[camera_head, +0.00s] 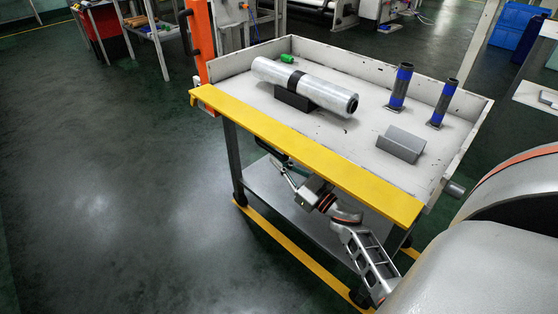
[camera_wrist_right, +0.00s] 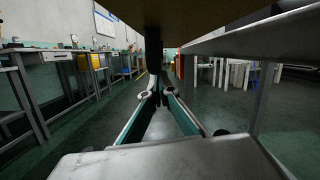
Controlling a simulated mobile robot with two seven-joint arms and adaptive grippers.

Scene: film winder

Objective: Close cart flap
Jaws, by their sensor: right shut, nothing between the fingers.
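The cart's yellow flap (camera_head: 305,150) runs along the near long side of the cart's tray. It looks folded outward and roughly level, not standing up like the grey walls on the other sides. My right gripper (camera_head: 279,164) is below the flap, above the cart's lower shelf, with its fingertips partly hidden by the flap's edge. In the right wrist view the fingers (camera_wrist_right: 159,92) come together with nothing held, under a dark surface overhead (camera_wrist_right: 220,14). I cannot tell whether the gripper touches the flap. My left gripper is not in view.
The tray (camera_head: 350,126) carries a wrapped film roll (camera_head: 305,84) on a dark cradle, two dark tubes with blue bands (camera_head: 401,86), a grey block (camera_head: 401,144) and a small green item (camera_head: 287,58). An orange post (camera_head: 201,45) stands at the cart's left end. The floor left is clear.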

